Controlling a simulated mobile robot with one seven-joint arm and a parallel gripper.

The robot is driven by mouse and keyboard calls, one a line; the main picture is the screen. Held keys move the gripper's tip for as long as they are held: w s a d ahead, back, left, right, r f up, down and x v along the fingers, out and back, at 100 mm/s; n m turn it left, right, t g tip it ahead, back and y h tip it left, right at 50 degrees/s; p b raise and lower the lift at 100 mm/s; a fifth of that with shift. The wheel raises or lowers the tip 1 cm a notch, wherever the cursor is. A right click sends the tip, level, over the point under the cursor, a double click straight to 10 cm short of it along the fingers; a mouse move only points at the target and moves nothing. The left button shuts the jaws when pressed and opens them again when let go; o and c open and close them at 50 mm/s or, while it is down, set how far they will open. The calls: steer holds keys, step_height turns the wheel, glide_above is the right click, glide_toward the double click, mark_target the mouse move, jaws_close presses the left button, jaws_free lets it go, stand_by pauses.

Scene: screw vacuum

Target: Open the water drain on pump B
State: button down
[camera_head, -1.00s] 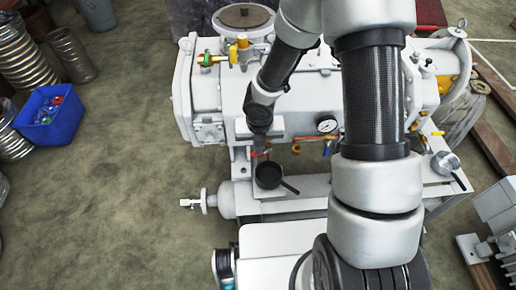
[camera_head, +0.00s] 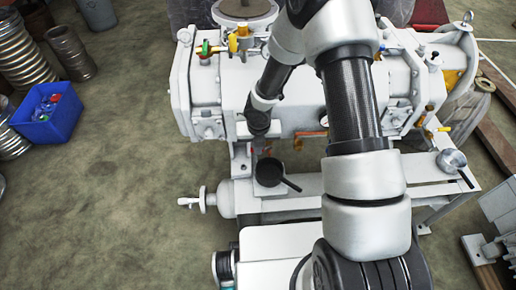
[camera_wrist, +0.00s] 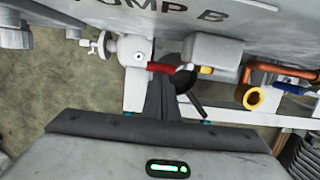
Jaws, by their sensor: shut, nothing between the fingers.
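Pump B (camera_head: 205,90) is the large white machine on a frame, and its "PUMP B" lettering (camera_wrist: 160,15) shows upside-up at the top of the wrist view. A small red lever handle (camera_wrist: 160,68) sits on the pump's lower side, just beyond my fingertips. I cannot tell from a label whether it belongs to the water drain. My gripper (camera_wrist: 168,82) is shut and empty, with its dark fingers close to the red handle; contact is unclear. In the head view my gripper (camera_head: 259,142) is beside the pump's lower edge, mostly hidden by the wrist.
An orange pipe with a yellow open end (camera_wrist: 254,98) and a blue handle (camera_wrist: 290,87) lie to the right. A black pan-like part with a handle (camera_head: 269,172) sits below the gripper. A blue crate (camera_head: 48,115) stands on open floor at left.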

steer(key=shift+a+f+h+b, duration=0.25)
steer(key=shift+h+b, duration=0.05)
steer(key=shift+h, duration=0.2)
steer(key=f+h, duration=0.1)
steer(key=h, duration=0.1)
steer(key=a+f+h+b, duration=0.1)
steer(key=f+h, duration=0.1)
steer(key=h, duration=0.1)
steer(key=shift+n, duration=0.3)
steer(key=shift+f, duration=0.1)
stand_by(0.5)
stand_by(0.4)
steer(key=shift+r+p, duration=0.65)
steer(key=shift+r, duration=0.15)
steer(key=shift+a, duration=0.1)
